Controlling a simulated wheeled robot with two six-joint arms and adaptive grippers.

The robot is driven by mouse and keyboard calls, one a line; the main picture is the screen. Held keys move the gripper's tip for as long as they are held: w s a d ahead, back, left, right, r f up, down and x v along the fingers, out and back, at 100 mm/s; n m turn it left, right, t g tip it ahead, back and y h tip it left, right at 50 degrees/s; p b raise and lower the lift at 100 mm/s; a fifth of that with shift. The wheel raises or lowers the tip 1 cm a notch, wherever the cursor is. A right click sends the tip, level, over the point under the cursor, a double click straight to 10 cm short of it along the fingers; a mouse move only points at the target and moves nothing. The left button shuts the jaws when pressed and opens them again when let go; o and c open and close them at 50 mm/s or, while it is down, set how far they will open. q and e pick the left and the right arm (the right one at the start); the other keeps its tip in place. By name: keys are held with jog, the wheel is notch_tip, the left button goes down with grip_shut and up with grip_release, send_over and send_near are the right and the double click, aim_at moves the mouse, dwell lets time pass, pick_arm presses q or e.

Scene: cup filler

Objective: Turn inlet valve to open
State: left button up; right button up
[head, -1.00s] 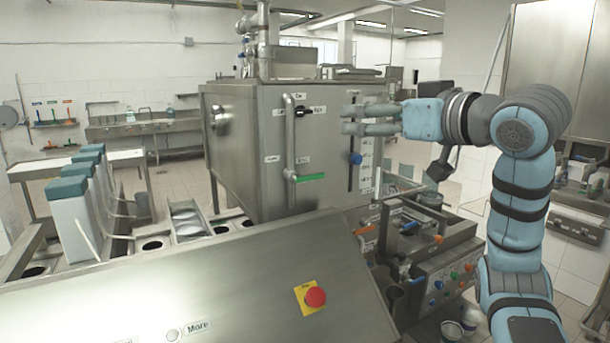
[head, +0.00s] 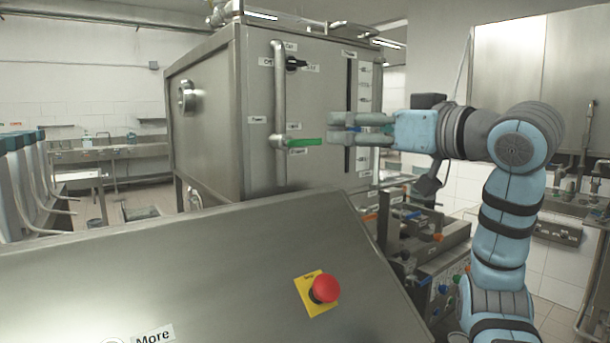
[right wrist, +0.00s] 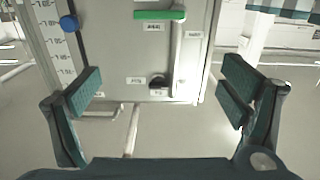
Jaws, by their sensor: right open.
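The handle also shows at the top of the right wrist view (right wrist: 158,15). My right gripper (head: 330,128) is open and empty. In the head view its fingertips appear just right of and slightly above the handle's free end. In the right wrist view the handle lies beyond the spread fingers, apart from them. My left gripper is out of view.
A black knob (head: 296,63) sits high on the steel tank (head: 215,110). A blue knob (right wrist: 69,23) is beside a level scale. A sloped steel panel (head: 210,270) with a red stop button (head: 325,288) fills the foreground. A second machine (head: 430,245) stands below my right arm.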

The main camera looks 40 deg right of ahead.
aim_at(305, 142)
pick_arm(q)
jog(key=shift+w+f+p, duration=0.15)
jog(key=shift+p, duration=0.45)
pick_arm(e)
jog(key=w+f, duration=0.3)
jog(key=w, duration=1.1)
jog(key=shift+w+d, duration=0.15)
jog(key=shift+d, duration=0.05)
jog(key=shift+c, duration=0.6)
jog(key=c, duration=1.6)
